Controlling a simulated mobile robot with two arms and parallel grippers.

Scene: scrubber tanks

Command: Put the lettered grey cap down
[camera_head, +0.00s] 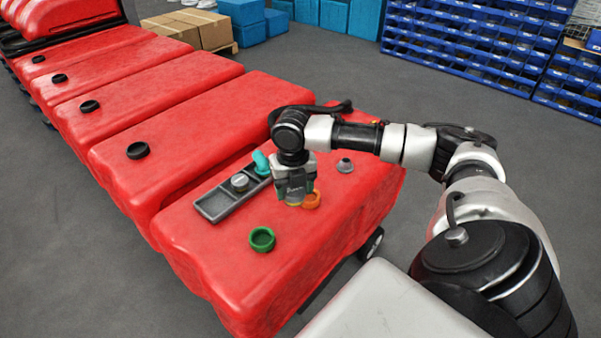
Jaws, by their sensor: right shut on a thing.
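My right gripper (295,196) points down low over the nearest red tank (215,260). It is shut on a small greyish thing, taken as the lettered grey cap, mostly hidden by the fingers; its lettering cannot be read. A yellowish edge shows at the fingertips, and I cannot tell if it touches the tank. An orange ring (312,200) lies just right of the fingertips. A grey tray (208,208) on the tank holds a light grey round cap (240,182). A teal piece (261,163) is at the tray's far end. My left gripper is not in view.
A green ring (262,239) sits on the tank in front of the gripper. A small grey cone-like piece (345,166) stands to its right. More red tanks with black caps (138,150) run to the back left. Blue bin racks (480,45) stand behind.

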